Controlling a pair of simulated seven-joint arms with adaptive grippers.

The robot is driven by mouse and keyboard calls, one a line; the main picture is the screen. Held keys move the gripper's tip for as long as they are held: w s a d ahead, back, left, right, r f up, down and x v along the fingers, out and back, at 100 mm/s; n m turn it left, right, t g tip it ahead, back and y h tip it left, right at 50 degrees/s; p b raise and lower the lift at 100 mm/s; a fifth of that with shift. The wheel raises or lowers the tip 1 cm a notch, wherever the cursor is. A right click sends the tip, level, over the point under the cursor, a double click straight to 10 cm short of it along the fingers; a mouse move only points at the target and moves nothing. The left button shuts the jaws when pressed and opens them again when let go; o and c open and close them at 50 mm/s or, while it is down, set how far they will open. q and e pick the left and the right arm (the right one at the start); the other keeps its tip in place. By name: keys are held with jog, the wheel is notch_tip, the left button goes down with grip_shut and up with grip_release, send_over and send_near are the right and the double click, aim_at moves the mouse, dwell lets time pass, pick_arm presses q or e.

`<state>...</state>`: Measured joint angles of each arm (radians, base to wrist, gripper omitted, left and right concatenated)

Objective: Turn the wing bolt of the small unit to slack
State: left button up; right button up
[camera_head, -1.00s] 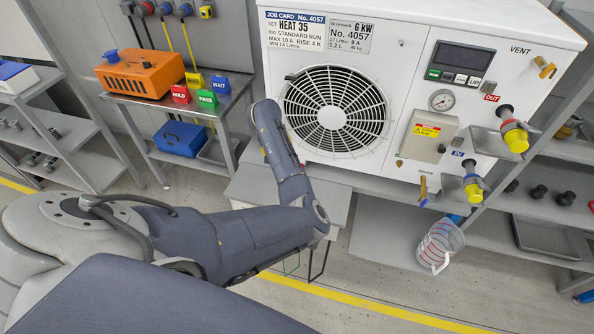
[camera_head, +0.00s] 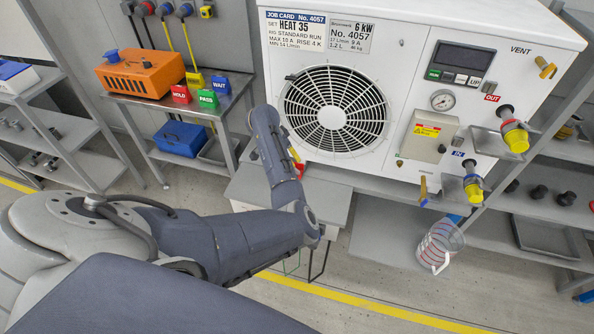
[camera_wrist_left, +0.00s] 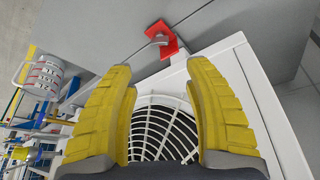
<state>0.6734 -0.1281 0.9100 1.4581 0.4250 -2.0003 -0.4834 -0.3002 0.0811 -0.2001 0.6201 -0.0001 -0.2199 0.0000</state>
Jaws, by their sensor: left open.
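The white unit (camera_head: 400,50) with a round fan grille (camera_head: 333,110) stands on a grey bench. In the left wrist view, a red plate (camera_wrist_left: 168,49) with a grey bent piece (camera_wrist_left: 158,39), apparently the wing bolt, sits at the unit's edge, beyond my fingers. A bit of red shows in the head view (camera_head: 299,169) below the grille. My left gripper (camera_wrist_left: 158,80) is open and empty, its yellow fingers apart in front of the grille (camera_wrist_left: 158,125). The head view shows only a little yellow of it (camera_head: 294,154); my arm hides the rest. The bolt's angle is unclear.
A clear jug (camera_head: 440,247) stands at the lower right under yellow-capped ports (camera_head: 515,138). An orange box (camera_head: 140,72) and red, green and blue signs (camera_head: 207,99) stand on a side table at left. Shelves flank both sides.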

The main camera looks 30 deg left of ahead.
aim_at(297, 170)
pick_arm(q)
jog(key=x, duration=1.2)
jog(key=shift+w+f, duration=0.1)
jog(key=shift+f, duration=0.3)
jog(key=shift+o, duration=0.2)
grip_shut()
